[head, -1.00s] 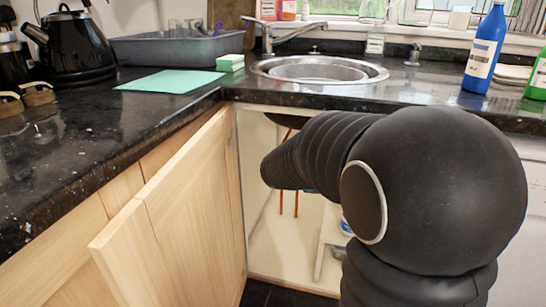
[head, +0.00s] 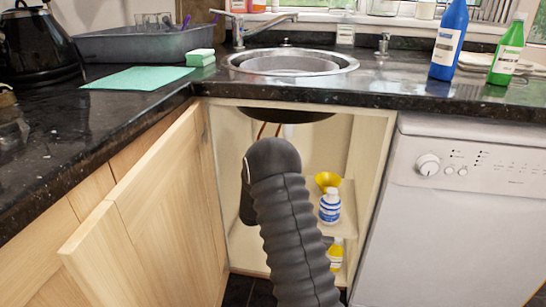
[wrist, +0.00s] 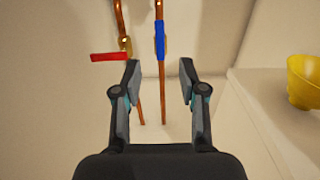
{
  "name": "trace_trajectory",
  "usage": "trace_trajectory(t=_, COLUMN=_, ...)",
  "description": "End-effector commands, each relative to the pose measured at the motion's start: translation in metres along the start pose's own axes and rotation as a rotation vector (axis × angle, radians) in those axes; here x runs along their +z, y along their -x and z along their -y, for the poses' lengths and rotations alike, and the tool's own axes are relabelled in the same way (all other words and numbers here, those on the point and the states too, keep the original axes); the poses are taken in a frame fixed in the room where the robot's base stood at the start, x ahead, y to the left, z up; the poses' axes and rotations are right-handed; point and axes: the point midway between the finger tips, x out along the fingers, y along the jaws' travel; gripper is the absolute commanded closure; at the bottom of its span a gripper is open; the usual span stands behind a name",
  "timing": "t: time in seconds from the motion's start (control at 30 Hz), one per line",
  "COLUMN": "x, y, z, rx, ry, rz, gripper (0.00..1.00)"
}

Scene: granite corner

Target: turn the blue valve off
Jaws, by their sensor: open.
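In the wrist view the blue valve (wrist: 160,41) is on the right-hand of two copper pipes, its blue handle upright, in line with the pipe. My gripper (wrist: 160,80) is open and empty, its fingers spread left and right, with the blue handle ahead and just above the gap between the tips. The left fingertip is close below a red valve handle (wrist: 108,57), which lies crosswise to the left pipe. I cannot tell whether they touch. In the head view my arm hides the gripper and both valves.
The sink cupboard (head: 388,165) is open, its wooden door (head: 150,215) swung out on the left. A white dishwasher (head: 455,230) is right of the opening.

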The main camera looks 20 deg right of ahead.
Motion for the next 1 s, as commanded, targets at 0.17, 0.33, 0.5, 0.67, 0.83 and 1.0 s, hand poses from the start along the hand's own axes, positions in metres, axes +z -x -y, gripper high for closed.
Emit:
trace_trajectory(t=0.17, x=0.0, y=-0.018, z=0.0, rx=0.003, ry=0.003, rz=0.002, gripper=0.58)
trace_trajectory(t=0.33, x=0.0, y=-0.047, z=0.0, rx=0.002, ry=0.001, rz=0.002, gripper=0.58)
trace_trajectory(t=0.5, x=0.0, y=-0.077, z=0.0, rx=0.002, ry=0.001, rz=0.002, gripper=0.58)
trace_trajectory(t=0.67, x=-0.001, y=-0.101, z=0.0, rx=0.002, ry=0.002, rz=0.001, gripper=0.58)
trace_trajectory(t=0.83, x=0.0, y=-0.122, z=0.0, rx=0.002, ry=0.001, rz=0.001, gripper=0.58)
trace_trajectory(t=1.0, x=-0.001, y=-0.133, z=-0.001, rx=0.002, ry=0.002, rz=0.0, gripper=0.58)
